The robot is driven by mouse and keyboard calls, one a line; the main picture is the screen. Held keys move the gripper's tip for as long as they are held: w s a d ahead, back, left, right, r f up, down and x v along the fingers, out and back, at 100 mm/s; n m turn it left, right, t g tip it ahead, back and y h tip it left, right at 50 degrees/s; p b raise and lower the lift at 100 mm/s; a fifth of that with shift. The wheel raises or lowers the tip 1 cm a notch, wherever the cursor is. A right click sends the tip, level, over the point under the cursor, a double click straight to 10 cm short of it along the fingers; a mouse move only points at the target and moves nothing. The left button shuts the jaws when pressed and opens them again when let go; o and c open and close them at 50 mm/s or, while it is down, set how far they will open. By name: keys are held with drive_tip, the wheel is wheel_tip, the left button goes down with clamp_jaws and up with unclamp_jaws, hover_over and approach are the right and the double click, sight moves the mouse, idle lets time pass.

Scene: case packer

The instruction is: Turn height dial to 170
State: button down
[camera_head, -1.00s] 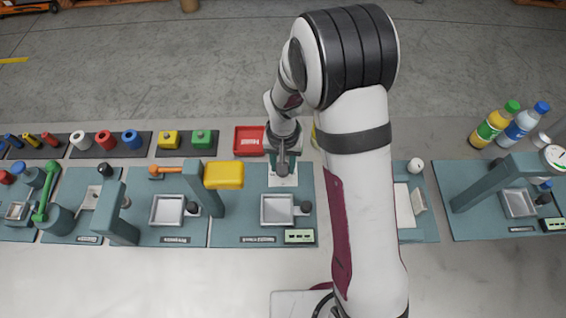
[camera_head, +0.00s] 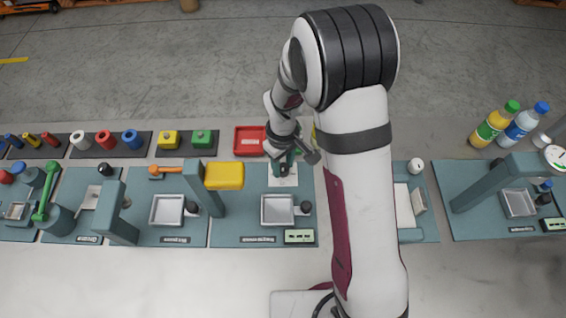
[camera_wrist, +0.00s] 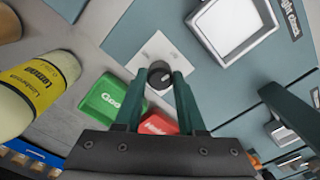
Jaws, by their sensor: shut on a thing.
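The dial is a round dark knob (camera_wrist: 159,76) on a white square plate (camera_wrist: 150,52) in the wrist view. My gripper (camera_wrist: 161,84) is shut on the knob, one green finger on each side of it. Any numbers on the plate are too small to read. In the head view the white plate (camera_head: 284,181) lies on a teal station mat, and my gripper (camera_head: 285,163) stands over it and hides the knob.
A grey square tray (camera_head: 277,210) and a small display (camera_head: 299,236) sit in front of the plate. A red tray (camera_head: 249,141) is behind it. A green tray (camera_wrist: 101,98) and a yellow-labelled container (camera_wrist: 36,95) are close by. A yellow block (camera_head: 223,176) stands left.

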sight(283, 167)
drive_tip(key=shift+n, duration=0.5)
drive_tip(key=c, duration=0.5)
unclamp_jaws()
wheel_tip(283, 167, up, 16)
drive_tip(key=shift+f, duration=0.1)
